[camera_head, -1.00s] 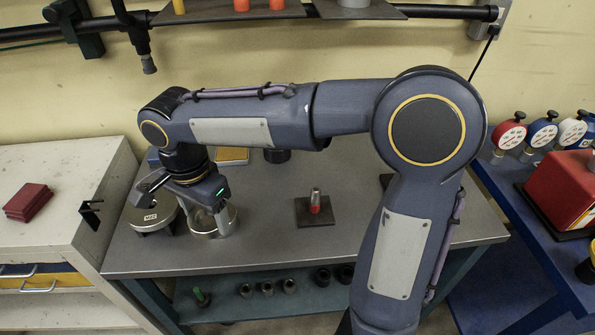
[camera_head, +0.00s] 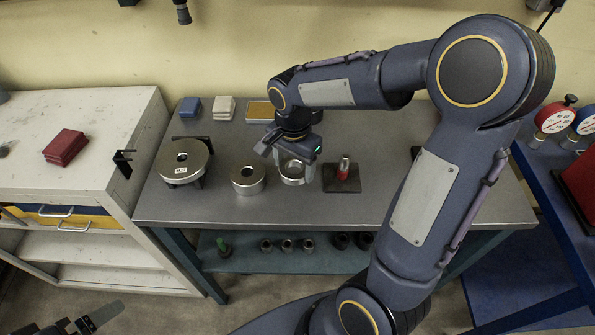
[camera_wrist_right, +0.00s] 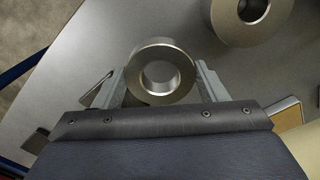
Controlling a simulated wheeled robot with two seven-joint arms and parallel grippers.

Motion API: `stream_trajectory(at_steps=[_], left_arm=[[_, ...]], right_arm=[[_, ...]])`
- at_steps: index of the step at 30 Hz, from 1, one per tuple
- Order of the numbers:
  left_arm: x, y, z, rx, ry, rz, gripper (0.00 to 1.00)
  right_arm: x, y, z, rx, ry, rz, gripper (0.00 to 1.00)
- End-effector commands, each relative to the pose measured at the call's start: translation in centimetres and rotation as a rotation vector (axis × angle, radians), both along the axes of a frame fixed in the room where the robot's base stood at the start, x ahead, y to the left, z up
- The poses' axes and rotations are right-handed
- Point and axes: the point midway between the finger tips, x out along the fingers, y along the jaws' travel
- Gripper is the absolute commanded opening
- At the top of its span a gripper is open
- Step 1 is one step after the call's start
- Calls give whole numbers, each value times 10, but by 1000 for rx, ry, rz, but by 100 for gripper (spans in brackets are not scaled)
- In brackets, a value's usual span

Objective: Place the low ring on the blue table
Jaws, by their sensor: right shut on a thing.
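The low ring (camera_head: 292,174) is a shiny steel ring with a wide hole, between the fingers of my right gripper (camera_head: 294,160) over the grey bench. In the right wrist view the ring (camera_wrist_right: 160,71) sits between both fingers, and my right gripper (camera_wrist_right: 160,85) is shut on it. I cannot tell whether it is clear of the bench top. The blue table (camera_head: 540,168) stands at the far right, apart from the gripper. Part of my left gripper (camera_head: 92,320) shows at the bottom left; its opening is unclear.
A second, thicker ring (camera_head: 248,179) stands just left. A round labelled steel disc (camera_head: 184,160) is farther left. A red-and-silver part on a dark plate (camera_head: 343,174) stands close right. Dial gauges (camera_head: 556,117) and a red box (camera_head: 580,185) occupy the blue table.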

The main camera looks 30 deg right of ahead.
Motion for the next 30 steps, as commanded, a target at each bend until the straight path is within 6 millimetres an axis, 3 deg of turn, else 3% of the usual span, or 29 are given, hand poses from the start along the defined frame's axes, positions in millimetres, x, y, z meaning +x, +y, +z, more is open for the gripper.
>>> stream_trajectory(at_steps=[4,10,23,24,28,30], left_arm=[[0,0,2,0,0,0,97],[0,0,1,0,0,0,97],[0,0,-4,0,0,0,97],[0,0,-2,0,0,0,97],[0,0,-2,0,0,0,97],[0,0,-2,0,0,0,97]], right_arm=[[-1,-10,-11,-1,3,-2,23],[0,-9,-38,0,1,1,23],[0,-9,-45,0,-2,1,23],[0,-9,-44,0,0,0,71],[0,-9,-44,0,0,0,87],[0,-9,-44,0,0,0,87]])
